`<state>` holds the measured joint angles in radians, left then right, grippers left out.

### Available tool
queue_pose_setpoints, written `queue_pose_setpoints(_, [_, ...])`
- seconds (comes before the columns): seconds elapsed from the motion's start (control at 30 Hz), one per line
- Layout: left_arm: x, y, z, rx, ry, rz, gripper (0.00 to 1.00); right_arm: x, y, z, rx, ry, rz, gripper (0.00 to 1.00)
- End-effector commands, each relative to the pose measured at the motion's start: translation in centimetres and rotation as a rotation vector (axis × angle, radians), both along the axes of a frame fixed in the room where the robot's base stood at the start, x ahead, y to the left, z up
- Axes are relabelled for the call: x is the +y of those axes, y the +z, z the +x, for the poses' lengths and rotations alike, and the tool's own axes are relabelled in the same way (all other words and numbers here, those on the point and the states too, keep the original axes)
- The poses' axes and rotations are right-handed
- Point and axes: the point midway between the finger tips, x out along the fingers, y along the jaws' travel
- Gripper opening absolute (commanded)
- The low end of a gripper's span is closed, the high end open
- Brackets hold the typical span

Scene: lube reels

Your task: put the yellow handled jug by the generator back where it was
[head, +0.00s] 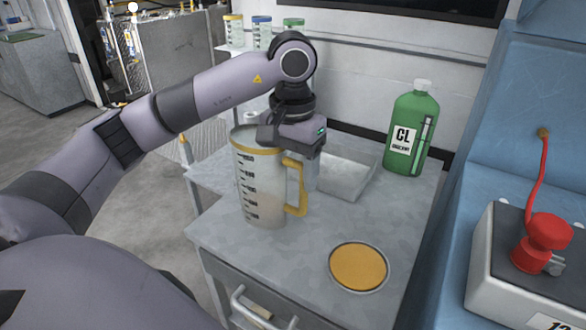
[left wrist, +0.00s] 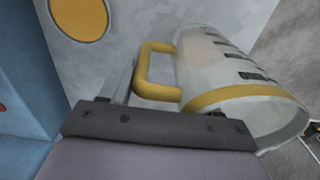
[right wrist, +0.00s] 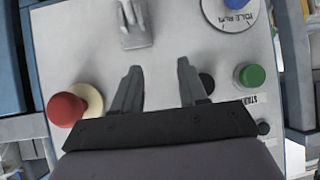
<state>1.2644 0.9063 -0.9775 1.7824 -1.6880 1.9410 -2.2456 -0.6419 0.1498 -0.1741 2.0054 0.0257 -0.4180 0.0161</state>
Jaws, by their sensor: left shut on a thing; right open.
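The clear measuring jug (head: 262,205) has black markings, a yellow rim band and a yellow handle (head: 297,188). It is upright over the left part of the grey counter top (head: 225,240); I cannot tell whether its base touches. My left gripper (head: 308,168) comes down from above and is shut on the jug at its handle; its fingertips are mostly hidden. The jug (left wrist: 225,75) also shows in the left wrist view, with its handle just past the gripper body. My right gripper (right wrist: 155,75) is open and empty over a control panel.
A yellow round disc (head: 358,267) lies at the counter's front right. A clear tray (head: 347,178) and a green bottle (head: 408,130) stand behind. A box with a red knob (head: 545,238) is at right. The panel has a red button (right wrist: 66,109) and a green one (right wrist: 251,76).

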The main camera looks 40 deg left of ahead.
Motion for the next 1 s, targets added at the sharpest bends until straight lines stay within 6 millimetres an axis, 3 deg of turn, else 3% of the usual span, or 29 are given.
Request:
queue_pose_setpoints(0.03, [0.0, -0.1, 0.0, 0.000, 0.000, 0.000, 0.68, 0.0, -0.1, 0.0, 0.001, -0.001, 0.001, 0.43])
queue_pose_setpoints(0.1, [0.0, -0.1, 0.0, 0.001, 0.000, 0.000, 0.87, 0.0, -0.1, 0.0, 0.001, -0.001, 0.000, 0.43])
queue_pose_setpoints(0.53, [0.0, 0.8, 0.1, -0.002, 0.000, -0.001, 0.87, 0.0, 0.3, 0.1, -0.002, -0.001, 0.000, 0.43])
queue_pose_setpoints(1.0, [0.1, 9.3, 0.0, -0.003, 0.001, 0.000, 0.87, -0.2, 1.8, 0.0, -0.008, -0.008, -0.004, 0.43])
